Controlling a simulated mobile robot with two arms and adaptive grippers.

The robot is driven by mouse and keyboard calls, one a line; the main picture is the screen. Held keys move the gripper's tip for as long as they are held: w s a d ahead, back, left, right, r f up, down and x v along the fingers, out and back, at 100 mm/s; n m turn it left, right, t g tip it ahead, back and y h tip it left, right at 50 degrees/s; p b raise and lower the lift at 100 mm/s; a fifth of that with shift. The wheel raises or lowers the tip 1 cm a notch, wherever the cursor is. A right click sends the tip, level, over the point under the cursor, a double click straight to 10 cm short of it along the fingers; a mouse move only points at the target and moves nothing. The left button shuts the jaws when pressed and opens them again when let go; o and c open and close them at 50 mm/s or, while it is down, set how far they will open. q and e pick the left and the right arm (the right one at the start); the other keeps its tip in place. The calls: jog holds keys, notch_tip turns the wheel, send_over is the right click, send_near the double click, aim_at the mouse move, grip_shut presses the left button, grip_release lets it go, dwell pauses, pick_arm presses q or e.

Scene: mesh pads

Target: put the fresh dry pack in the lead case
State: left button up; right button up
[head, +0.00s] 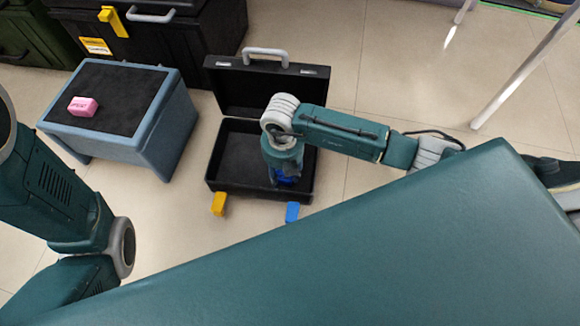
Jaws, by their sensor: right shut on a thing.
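The open black case (213,170) stands on the floor with its lid (232,95) raised at the back. My right arm reaches in from the right, and my right gripper (284,176) points down into the right part of the case. It is shut on a blue pack (288,179), mostly hidden under the gripper and wrist. I cannot tell whether the pack touches the case floor. A pink pack (83,106) lies on the dark top of a blue-grey stool to the left. My left arm shows at the left edge, but its gripper is out of view.
The blue-grey stool (150,140) stands left of the case. A yellow tab (218,203) and a blue tab (292,212) sit at the case's front. A large black box (190,40) with a yellow latch stands behind.

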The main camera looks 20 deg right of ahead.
jog(key=shift+w+d, duration=0.1)
jog(key=shift+w, duration=0.2)
jog(key=shift+s+d+f, duration=0.1)
jog(key=shift+s+d, duration=0.05)
jog(key=o, duration=1.2)
jog(key=shift+s, duration=0.1)
jog(key=shift+c, duration=0.2)
